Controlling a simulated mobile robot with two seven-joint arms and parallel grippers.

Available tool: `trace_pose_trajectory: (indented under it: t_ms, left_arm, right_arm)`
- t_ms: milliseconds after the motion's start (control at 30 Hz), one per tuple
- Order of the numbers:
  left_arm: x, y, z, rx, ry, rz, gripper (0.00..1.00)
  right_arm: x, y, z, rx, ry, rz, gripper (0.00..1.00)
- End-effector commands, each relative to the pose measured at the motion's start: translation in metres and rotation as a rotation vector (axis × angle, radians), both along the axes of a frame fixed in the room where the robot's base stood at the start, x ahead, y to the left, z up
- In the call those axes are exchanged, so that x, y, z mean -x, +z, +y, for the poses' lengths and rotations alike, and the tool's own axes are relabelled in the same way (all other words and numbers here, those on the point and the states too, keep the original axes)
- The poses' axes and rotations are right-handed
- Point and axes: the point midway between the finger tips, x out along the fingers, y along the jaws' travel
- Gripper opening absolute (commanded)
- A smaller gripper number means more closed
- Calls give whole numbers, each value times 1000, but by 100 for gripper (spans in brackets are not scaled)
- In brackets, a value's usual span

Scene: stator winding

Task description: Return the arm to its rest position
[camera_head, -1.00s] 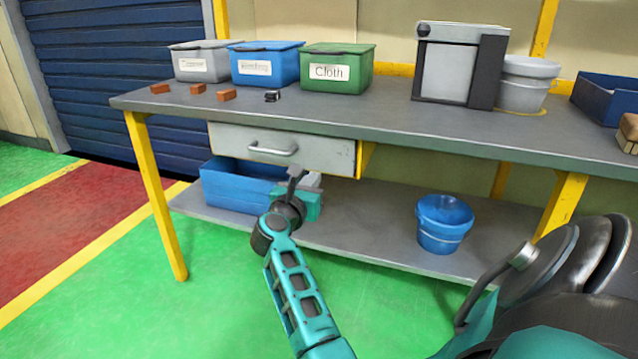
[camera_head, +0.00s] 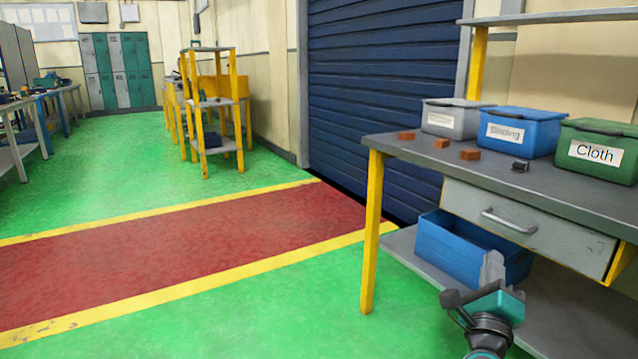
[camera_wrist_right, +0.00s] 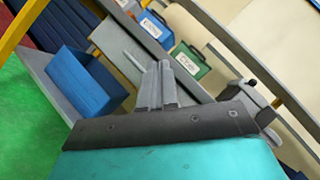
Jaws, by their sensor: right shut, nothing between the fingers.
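My right gripper (camera_head: 492,266) is at the lower right of the head view, at the lower end of the bench (camera_head: 400,155), in front of the lower shelf. Its fingers are together with nothing between them. In the right wrist view the fingers (camera_wrist_right: 157,85) point toward the bench's drawer side. Only the gripper and a bit of my right wrist show in the head view. My left gripper is in neither view.
A grey drawer (camera_head: 530,222) with a handle hangs under the bench top. A blue crate (camera_head: 465,247) stands on the lower shelf near the gripper. Grey (camera_head: 452,121), blue (camera_head: 520,132) and green (camera_head: 597,155) bins stand on top. Open green floor (camera_head: 260,310) lies to the left.

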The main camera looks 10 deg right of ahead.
Motion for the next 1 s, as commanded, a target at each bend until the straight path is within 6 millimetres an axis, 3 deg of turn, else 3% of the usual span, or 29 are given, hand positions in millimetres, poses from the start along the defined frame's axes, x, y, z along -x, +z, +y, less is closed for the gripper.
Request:
trace_pose_trajectory:
  t_ms: [33, 100, 200, 300, 400, 567, 600, 633, 767, 867, 1000]
  left_arm:
    - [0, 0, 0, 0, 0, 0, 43]
    - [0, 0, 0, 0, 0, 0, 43]
    - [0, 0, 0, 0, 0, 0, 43]
    - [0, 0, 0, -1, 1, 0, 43]
    - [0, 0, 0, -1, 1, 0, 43]
    - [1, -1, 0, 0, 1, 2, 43]
    - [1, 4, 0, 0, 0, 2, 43]
    - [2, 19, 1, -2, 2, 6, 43]
    - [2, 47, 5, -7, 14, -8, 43]
    - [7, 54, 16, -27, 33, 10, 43]
    - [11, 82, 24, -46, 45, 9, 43]
  right_arm:
    - [5, -12, 33, 198, 72, 120, 0]
    - [15, -34, 81, 489, 171, 280, 0]
    - [39, -74, 141, 881, 304, 474, 0]
    - [75, -117, 185, 1233, 425, 624, 0]
    - [115, -155, 213, 1542, 538, 737, 0]
    - [186, -203, 236, 1991, 708, 863, 0]
    - [200, -207, 237, 2079, 742, 885, 0]
    - [194, -190, 234, 2062, 722, 886, 0]
    - [194, -168, 228, 2055, 710, 904, 0]
    - [195, -151, 222, 2056, 702, 919, 0]
    - [199, -122, 214, 2061, 687, 941, 0]
